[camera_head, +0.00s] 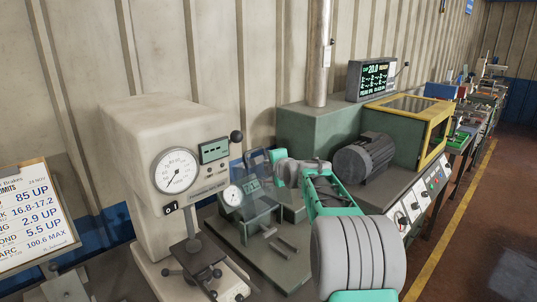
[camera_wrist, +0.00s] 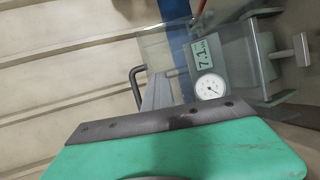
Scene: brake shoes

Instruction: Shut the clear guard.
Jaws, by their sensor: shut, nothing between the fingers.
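The clear guard (camera_head: 262,190) is a see-through panel at the bench fixture with the small dial, left of centre in the head view. In the wrist view the clear guard (camera_wrist: 160,48) shows as a faint pane beside the dial, with a dark bent handle (camera_wrist: 138,82) near its edge. Its exact angle is hard to tell. My gripper (camera_wrist: 157,80) is shut and empty, its grey fingers pointing toward the pane, close to the handle. I cannot tell whether they touch. In the head view my green gripper (camera_head: 286,172) is just right of the guard, its fingertips unclear.
A cream press with a large dial (camera_head: 176,170) stands to the left. A dark motor (camera_head: 363,158) and a yellow-framed cabinet (camera_head: 417,125) stand to the right. A vertical pipe (camera_head: 319,50) rises behind my arm. The corrugated wall is close behind the fixture.

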